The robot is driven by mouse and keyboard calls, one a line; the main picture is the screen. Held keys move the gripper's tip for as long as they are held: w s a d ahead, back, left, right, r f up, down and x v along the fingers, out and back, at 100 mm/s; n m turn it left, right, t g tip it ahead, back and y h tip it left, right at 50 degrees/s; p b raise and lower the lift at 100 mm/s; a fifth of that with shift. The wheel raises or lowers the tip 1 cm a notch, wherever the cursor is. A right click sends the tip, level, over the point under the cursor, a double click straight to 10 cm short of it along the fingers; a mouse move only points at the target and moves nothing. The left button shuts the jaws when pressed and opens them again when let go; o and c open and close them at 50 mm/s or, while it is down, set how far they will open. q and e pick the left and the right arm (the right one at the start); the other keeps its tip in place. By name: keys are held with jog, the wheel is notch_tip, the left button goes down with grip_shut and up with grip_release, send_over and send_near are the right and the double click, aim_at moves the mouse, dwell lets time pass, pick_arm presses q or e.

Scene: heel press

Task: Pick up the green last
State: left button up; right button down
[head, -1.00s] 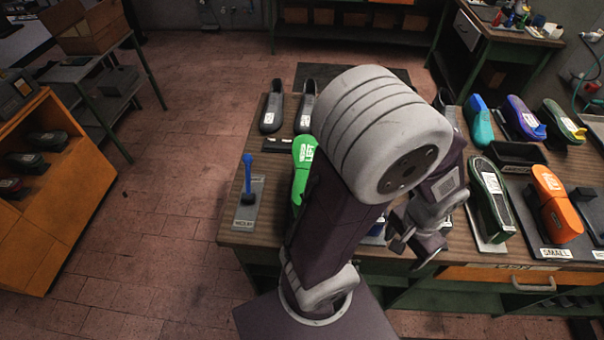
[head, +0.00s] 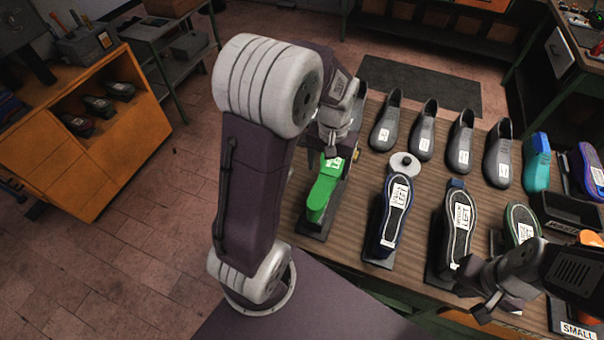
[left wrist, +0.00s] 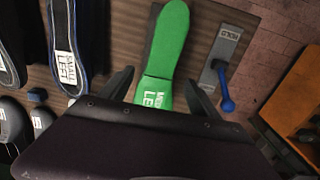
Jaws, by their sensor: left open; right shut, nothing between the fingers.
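The green last (head: 322,192) lies on a dark stand at the bench's left end, with a white label on its upper part. My left gripper (head: 332,152) is open, right at the labelled end of the last and partly covering it. In the left wrist view the green last (left wrist: 168,45) shows between the two spread fingers (left wrist: 160,92), its label close to the gripper body. I cannot tell whether the fingers are beside it or still above it. My right gripper (head: 488,302) is shut and empty over the front right of the bench.
A blue-edged sole last (head: 392,215) and a black one (head: 455,228) stand right of the green last. Grey shoes (head: 423,130) line the back. An orange cabinet (head: 70,150) stands left.

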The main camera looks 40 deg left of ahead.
aim_at(325, 180)
pick_arm(q)
jog(key=shift+s+a, duration=0.1)
jog(key=shift+s, duration=0.25)
notch_tip(325, 180, down, 3)
jog(key=shift+f, duration=0.15)
jog(key=shift+w+f+p, duration=0.15)
jog(key=shift+f+p, duration=0.15)
jog(key=shift+f, duration=0.1)
jog(key=f, duration=0.2)
jog(key=f+p, duration=0.1)
jog(key=f, duration=0.1)
jog(key=shift+s, duration=0.25)
jog(key=shift+w+f, duration=0.2)
jog(key=shift+f, duration=0.25)
jog(key=shift+s, duration=0.1)
jog(key=c, duration=1.3)
grip_shut()
pick_arm(e)
jog(key=shift+s+d+r, duration=0.15)
jog(key=shift+s+r, duration=0.05)
jog(key=shift+r, duration=0.85)
